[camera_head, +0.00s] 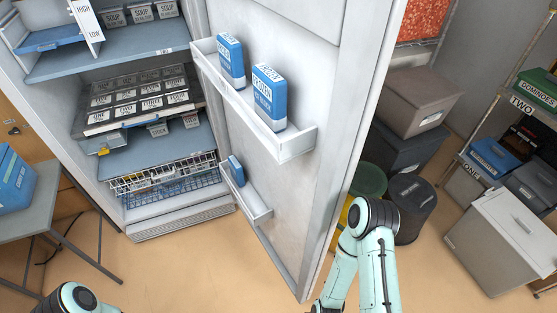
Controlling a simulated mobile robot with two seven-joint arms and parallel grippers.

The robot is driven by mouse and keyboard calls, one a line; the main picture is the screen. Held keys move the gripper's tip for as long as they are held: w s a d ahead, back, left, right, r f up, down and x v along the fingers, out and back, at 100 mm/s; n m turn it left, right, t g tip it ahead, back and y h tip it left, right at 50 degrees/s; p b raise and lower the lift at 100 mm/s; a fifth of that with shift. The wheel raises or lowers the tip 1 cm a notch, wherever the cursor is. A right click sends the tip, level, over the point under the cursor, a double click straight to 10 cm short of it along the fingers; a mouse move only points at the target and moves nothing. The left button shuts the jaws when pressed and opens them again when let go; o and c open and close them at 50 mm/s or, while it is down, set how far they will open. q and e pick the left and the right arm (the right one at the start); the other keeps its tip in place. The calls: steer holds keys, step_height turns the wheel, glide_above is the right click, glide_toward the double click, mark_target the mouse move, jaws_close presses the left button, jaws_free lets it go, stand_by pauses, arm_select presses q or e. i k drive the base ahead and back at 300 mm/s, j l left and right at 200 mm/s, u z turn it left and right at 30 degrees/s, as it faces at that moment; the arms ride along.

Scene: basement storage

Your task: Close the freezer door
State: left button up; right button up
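The freezer (184,229) stands at the left centre with its interior exposed. Its white door (335,75) is wide open, reaching toward me at the right, with its inner face showing. An upper door bin (292,145) holds two blue boxes (231,60), (270,97). A lower bin (257,207) holds a smaller blue item (236,171). My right arm's bent elbow shows at the bottom, just right of the door's edge; I cannot tell whether it touches. Only a joint of my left arm shows at bottom left. Both grippers are outside the picture.
Freezer shelves hold labelled containers (138,98) and a wire basket (165,178). A grey table (35,205) with a blue box (12,180) stands left. Bins (412,200) and boxes (416,100) crowd behind the door at right. The tan floor (190,270) before the freezer is clear.

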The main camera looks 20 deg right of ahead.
mark_target(333, 57)
steer(key=l+u, duration=0.2)
steer(key=l, duration=0.25)
steer(key=l+u, duration=0.15)
steer(key=l, duration=0.35)
steer(key=l+u, duration=0.2)
steer(key=l, duration=0.25)
steer(key=l+u, duration=0.2)
steer(key=l, duration=0.25)
steer(key=k+l+u, duration=0.15)
steer(key=l, duration=0.3)
steer(key=k+l+u, duration=0.2)
steer(key=l, duration=0.25)
steer(key=i+u, duration=0.2)
